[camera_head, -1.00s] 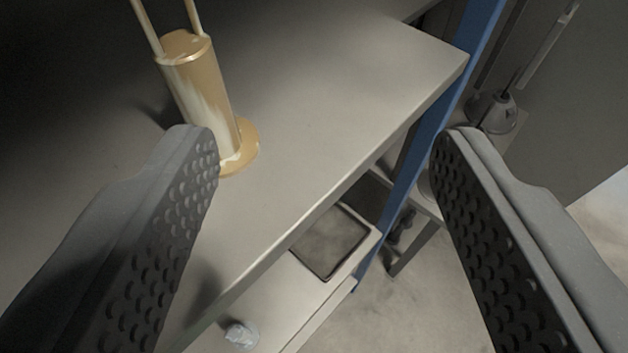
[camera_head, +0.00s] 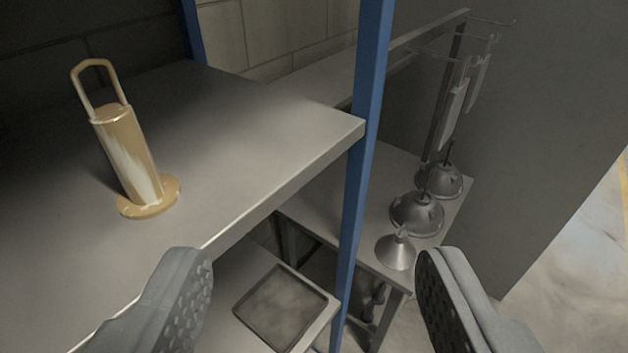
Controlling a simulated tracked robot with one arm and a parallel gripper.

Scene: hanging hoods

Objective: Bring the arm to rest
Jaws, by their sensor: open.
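My gripper (camera_head: 315,270) shows at the bottom of the view, its two dark, studded fingers wide apart with nothing between them. It is open, and its fingertips are in front of the shelf edge. The task names no other object. A tan and white cylinder (camera_head: 128,155) with a loop handle and a round flange base stands on the upper shelf at the left, apart from my fingers.
The grey upper shelf (camera_head: 235,130) fills the left, with a blue post (camera_head: 362,150) at its corner. A dark-rimmed tray (camera_head: 285,308) lies on the shelf below. Behind, a table (camera_head: 305,205) bears metal hoods (camera_head: 418,212) and a funnel (camera_head: 397,251). Floor is clear at the right.

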